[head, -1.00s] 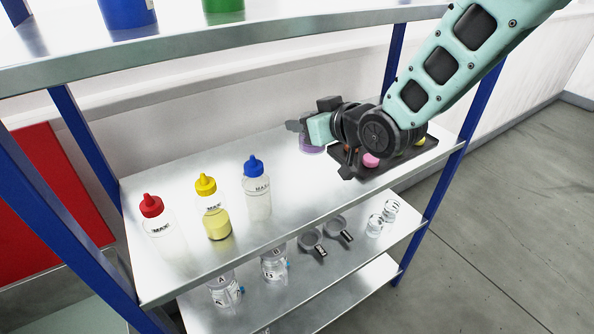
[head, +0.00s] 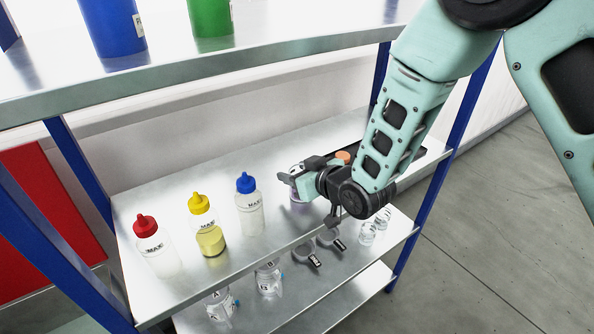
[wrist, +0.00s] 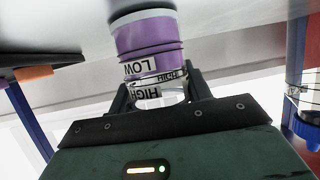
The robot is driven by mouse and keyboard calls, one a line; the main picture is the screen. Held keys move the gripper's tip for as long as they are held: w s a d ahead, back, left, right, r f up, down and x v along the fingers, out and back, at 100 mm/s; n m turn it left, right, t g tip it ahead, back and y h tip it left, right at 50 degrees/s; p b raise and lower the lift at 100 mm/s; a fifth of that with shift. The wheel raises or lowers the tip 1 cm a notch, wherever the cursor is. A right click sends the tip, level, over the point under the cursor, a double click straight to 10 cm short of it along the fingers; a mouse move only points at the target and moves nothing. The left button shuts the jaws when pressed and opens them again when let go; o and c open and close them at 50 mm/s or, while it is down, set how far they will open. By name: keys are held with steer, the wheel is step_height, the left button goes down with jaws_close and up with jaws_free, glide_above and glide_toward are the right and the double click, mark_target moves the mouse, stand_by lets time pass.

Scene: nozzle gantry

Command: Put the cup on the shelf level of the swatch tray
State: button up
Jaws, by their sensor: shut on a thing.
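The cup (head: 297,194), with purple contents, is over the middle shelf level (head: 270,225). In the wrist view the cup (wrist: 148,40) shows LOW and HIGH labels and a clear end between the fingers. My gripper (head: 290,179) is shut on it; the fingers also show in the wrist view (wrist: 158,92). The purple end is close to the shelf surface; I cannot tell if they touch. The dark swatch tray (head: 433,154) lies at the right of the same level, mostly hidden behind my arm. An orange swatch (head: 343,157) shows beside my gripper.
Bottles with red (head: 145,224), yellow (head: 198,203) and blue (head: 245,183) caps stand left of the cup. The level below holds jars, dark scoop-like tools (head: 306,254) and clear glasses (head: 367,233). Blue posts and the upper shelf (head: 220,75) frame the space.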

steer(key=shift+f, duration=0.1)
steer(key=o, duration=1)
steer(key=s+d+r+g+h, duration=0.2)
steer(key=s+d+g, duration=0.1)
steer(key=s, duration=0.7)
steer(key=s+d+r+g+h+b, duration=0.1)
steer(key=s+d+r+g+h, duration=0.2)
steer(key=s+d, duration=0.3)
steer(key=s+d+r+g+h+b, duration=0.1)
steer(key=s+d+r+g+h, duration=0.1)
steer(key=s, duration=1.3)
steer(key=shift+s+d+r+g+h, duration=0.1)
steer(key=shift+d+r+g+h, duration=0.1)
steer(key=shift+d+g, duration=0.25)
steer(key=shift+s+d+r+g+h, duration=0.1)
steer(key=shift+s+d+r+g, duration=0.05)
steer(key=shift+d+g, duration=0.3)
steer(key=shift+s+d+r+g+h, duration=0.1)
steer(key=shift+d+r+g, duration=0.15)
steer(key=shift+d, duration=0.3)
